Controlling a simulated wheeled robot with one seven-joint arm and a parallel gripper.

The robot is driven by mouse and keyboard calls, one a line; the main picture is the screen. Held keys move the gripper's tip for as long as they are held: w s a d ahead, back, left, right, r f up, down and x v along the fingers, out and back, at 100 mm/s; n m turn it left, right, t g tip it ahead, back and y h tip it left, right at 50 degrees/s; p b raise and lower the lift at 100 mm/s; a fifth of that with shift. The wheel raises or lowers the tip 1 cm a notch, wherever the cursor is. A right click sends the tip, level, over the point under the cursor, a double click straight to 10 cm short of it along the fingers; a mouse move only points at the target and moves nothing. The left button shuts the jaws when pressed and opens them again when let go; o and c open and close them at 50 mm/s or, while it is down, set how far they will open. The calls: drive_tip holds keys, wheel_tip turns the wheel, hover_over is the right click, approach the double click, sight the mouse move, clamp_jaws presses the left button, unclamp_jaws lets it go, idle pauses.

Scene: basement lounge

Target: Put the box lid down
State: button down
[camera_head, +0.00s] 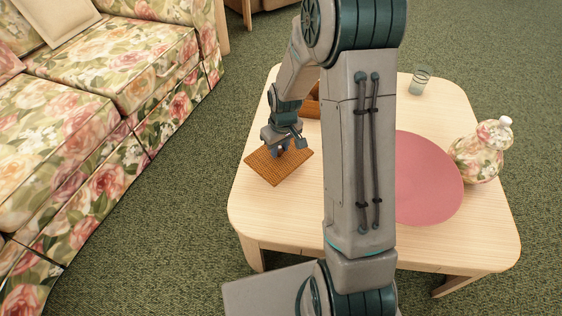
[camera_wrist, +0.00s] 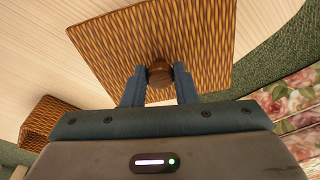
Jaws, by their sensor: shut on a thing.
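The box lid (camera_head: 270,166) is a flat square of brown woven wicker at the left side of the table. In the wrist view the lid (camera_wrist: 205,35) has a round brown knob (camera_wrist: 160,74) at its middle. My gripper (camera_wrist: 160,85) is shut on this knob, with a blue finger on each side. In the head view my gripper (camera_head: 284,148) is above the lid. I cannot tell whether the lid touches the table top. The wicker box (camera_head: 311,104) stands behind the lid, partly hidden by my arm; it also shows in the wrist view (camera_wrist: 45,120).
The pale wooden table (camera_head: 290,215) also bears a round pink mat (camera_head: 430,180), a floral bottle (camera_head: 480,152) and a glass (camera_head: 420,80). A floral sofa (camera_head: 120,70) stands left, across a strip of green carpet (camera_head: 180,190). Bare table lies in front of the lid.

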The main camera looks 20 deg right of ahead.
sight(282, 153)
drive_tip(key=shift+s+f, duration=0.35)
drive_tip(key=shift+f, duration=0.1)
drive_tip(key=shift+f+b, duration=0.95)
drive_tip(key=shift+f, duration=0.8)
drive_tip(key=shift+f, duration=0.1)
drive_tip(key=c, duration=1.1)
unclamp_jaws()
drive_tip(key=shift+c, duration=0.2)
